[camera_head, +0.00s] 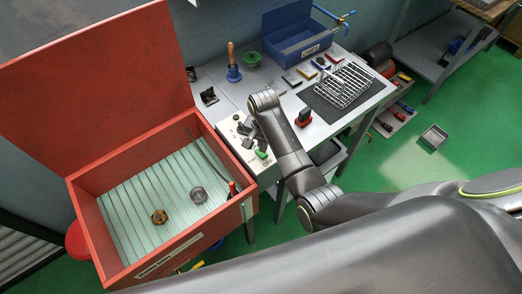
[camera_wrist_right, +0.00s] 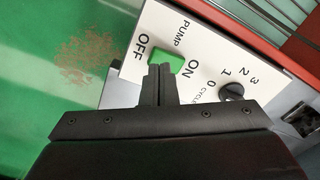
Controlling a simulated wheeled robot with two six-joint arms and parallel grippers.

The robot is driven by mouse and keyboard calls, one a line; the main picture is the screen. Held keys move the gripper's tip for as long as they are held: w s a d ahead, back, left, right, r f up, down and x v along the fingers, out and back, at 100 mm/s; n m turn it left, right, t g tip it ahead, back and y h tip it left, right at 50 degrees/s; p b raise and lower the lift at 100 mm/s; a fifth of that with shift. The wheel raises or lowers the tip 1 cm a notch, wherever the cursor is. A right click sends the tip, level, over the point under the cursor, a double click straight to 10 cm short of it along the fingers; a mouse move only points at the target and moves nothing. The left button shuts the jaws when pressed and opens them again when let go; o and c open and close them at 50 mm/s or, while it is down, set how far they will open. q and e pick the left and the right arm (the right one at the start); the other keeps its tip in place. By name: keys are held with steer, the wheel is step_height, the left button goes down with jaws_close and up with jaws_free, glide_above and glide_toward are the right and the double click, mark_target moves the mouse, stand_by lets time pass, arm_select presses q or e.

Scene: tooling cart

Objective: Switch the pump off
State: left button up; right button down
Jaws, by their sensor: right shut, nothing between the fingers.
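The pump switch is a green rocker (camera_wrist_right: 168,55) on a white control panel (camera_wrist_right: 205,72), between the printed words OFF and ON, with PUMP printed beside it. In the head view the green switch (camera_head: 262,154) shows at the near end of the panel (camera_head: 236,128), beside the red box. My right gripper (camera_wrist_right: 160,70) is shut and empty, its fingertips at the rocker's near edge and covering part of it. I cannot tell whether they touch it or which way the rocker is tilted. In the head view my right gripper (camera_head: 249,140) is over the panel. My left gripper is not in view.
A black dial (camera_wrist_right: 232,91) numbered 0 to 3, marked CYCLE, sits close by on the panel. The open red box (camera_head: 150,262) stands directly left of it. A red-handled object (camera_head: 304,117), a wire rack (camera_head: 345,86) and a blue bin (camera_head: 297,46) stand on the bench.

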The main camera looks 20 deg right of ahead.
steer(key=shift+s+f+b, duration=0.1)
steer(key=shift+f+b, duration=0.5)
steer(key=shift+f, duration=0.7)
stand_by(0.5)
steer(key=shift+r, duration=0.1)
step_height(320, 180, up, 2)
steer(key=p, duration=0.3)
steer(key=shift+r, duration=0.25)
steer(key=shift+r+b, duration=0.2)
steer(key=shift+b, duration=0.1)
steer(key=shift+r, duration=1.95)
